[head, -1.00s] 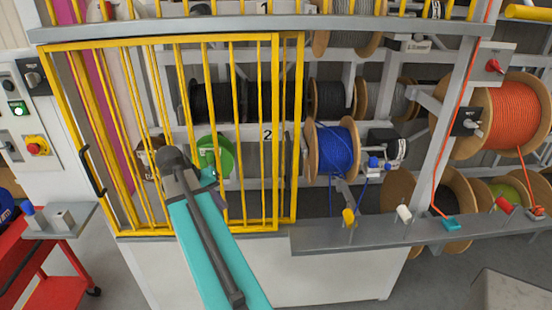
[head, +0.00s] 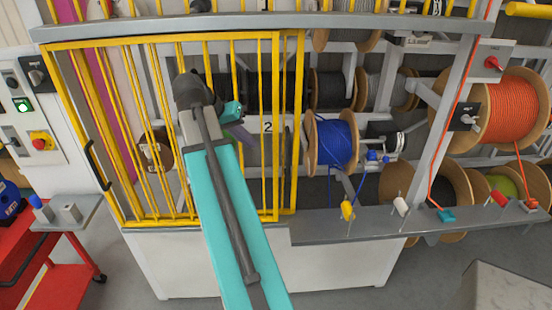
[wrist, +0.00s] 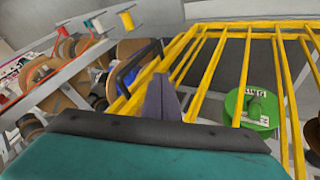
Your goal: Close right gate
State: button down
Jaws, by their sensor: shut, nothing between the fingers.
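The yellow barred gate panels (head: 277,190) overlap over the left half of the rack in the head view; the right half stands open. A black handle (head: 97,165) is on the left edge of the panels. In the wrist view, another black handle (wrist: 136,64) stands out from a yellow gate edge (wrist: 150,78). My gripper's purple fingers (wrist: 161,98) are shut and empty, just beside that edge and handle; I cannot tell whether they touch. In the head view my gripper (head: 242,133) is small and partly hidden by my arm, in front of the bars.
A blue cable reel (head: 336,142) and an orange reel (head: 513,112) sit in the open right side. A grey ledge (head: 370,225) with cable ends runs below. A green reel (wrist: 251,110) is behind the bars. A red cart (head: 70,255) stands at lower left.

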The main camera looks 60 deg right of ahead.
jog(key=shift+f, duration=0.1)
jog(key=b+x, duration=0.6)
jog(key=x, duration=0.4)
jog(key=shift+f, duration=0.2)
jog(key=shift+s+d+r, duration=0.1)
jog(key=shift+s+d, duration=0.15)
jog(key=shift+s, duration=0.35)
jog(key=shift+s+d+r, duration=0.1)
jog(key=shift+s+d, duration=0.2)
jog(key=shift+s, duration=0.3)
jog(key=shift+s+d+r, duration=0.1)
jog(key=shift+s+d, duration=0.15)
jog(key=shift+s, duration=0.35)
